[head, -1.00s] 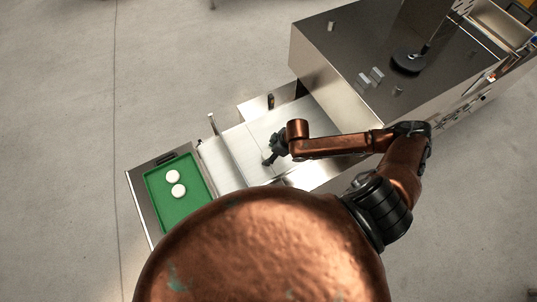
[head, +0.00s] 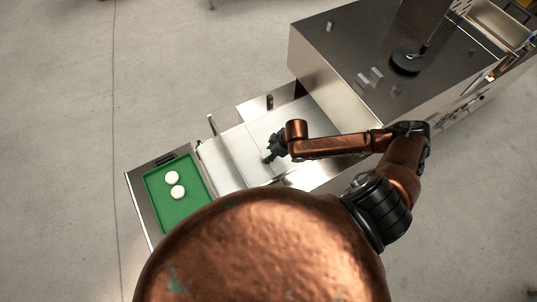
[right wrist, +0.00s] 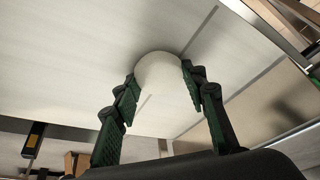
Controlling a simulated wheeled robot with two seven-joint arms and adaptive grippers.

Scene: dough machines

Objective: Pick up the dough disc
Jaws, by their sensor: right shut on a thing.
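My right gripper (head: 268,155) is over the pale conveyor belt (head: 240,150) of the dough machine. In the right wrist view its two dark green fingers (right wrist: 160,92) are shut on a round white dough disc (right wrist: 158,75), one finger on each side. The disc is close to the pale belt surface; I cannot tell whether it touches it. In the head view only a small pale part of the disc shows by the fingertips. Two more white dough discs (head: 172,177) lie in a green tray (head: 196,219) on the left. My left gripper is not in view.
The large steel machine housing (head: 345,70) stands at the upper right, with a black round-based part (head: 408,60) on top. A small upright post (head: 212,125) stands at the belt's far edge. Grey floor (head: 60,120) is clear on the left.

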